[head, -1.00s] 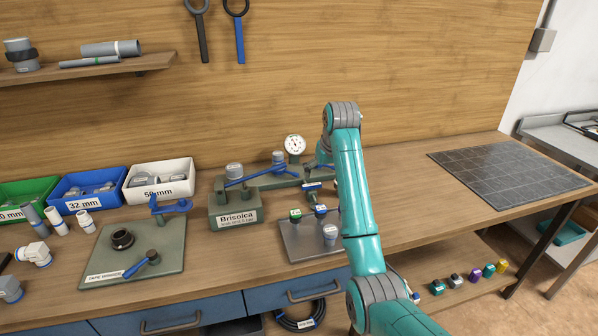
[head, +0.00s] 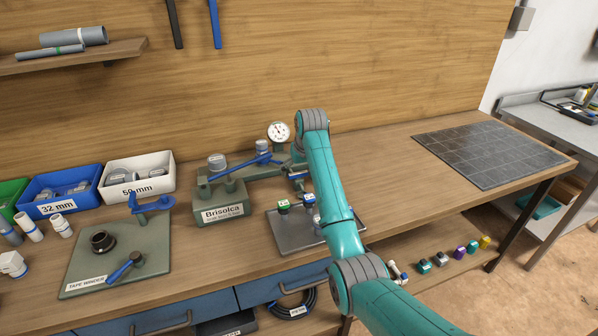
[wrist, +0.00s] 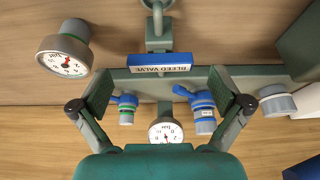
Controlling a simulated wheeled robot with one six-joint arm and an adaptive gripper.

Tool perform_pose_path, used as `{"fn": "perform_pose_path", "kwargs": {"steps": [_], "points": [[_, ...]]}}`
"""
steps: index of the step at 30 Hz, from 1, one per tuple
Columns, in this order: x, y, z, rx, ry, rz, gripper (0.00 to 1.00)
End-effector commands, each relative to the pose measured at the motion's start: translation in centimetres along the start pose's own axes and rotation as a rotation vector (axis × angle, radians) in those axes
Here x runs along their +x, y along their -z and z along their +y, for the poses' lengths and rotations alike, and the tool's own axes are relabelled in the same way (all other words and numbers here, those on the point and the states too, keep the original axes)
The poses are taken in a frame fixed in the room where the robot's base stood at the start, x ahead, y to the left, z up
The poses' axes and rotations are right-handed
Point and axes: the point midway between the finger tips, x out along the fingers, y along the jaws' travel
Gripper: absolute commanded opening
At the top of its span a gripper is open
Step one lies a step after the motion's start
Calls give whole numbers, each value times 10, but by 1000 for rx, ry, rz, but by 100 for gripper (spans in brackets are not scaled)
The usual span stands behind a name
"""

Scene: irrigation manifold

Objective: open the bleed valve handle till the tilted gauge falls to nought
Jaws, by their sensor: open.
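The bleed valve handle is a blue bar labelled BLEED VALVE (wrist: 160,64), on a grey-green stem in the upper middle of the wrist view. My gripper (wrist: 161,88) is open, its two fingers apart, with the handle between and just beyond the tips; nothing is held. One round white gauge (wrist: 65,60) faces the wrist camera at left, its needle off to one side; the reading is unclear. Another gauge (wrist: 166,132) shows lower middle. In the head view a white gauge (head: 278,131) stands behind the manifold; my arm hides the gripper there.
Two blue-handled valves (wrist: 126,104) (wrist: 203,108) sit between the fingers in the wrist view, farther off. The bench right of my arm is clear up to a dark tiled mat (head: 490,158).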

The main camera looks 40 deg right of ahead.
Motion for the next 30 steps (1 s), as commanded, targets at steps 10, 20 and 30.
{"fn": "perform_pose_path", "kwargs": {"steps": [10, 20, 30], "points": [[11, 0, 0, 0, 0, 0, 100], [10, 0, 0, 0, 0, 0, 42], [11, 0, 0, -27, 11, 0, 40]]}}
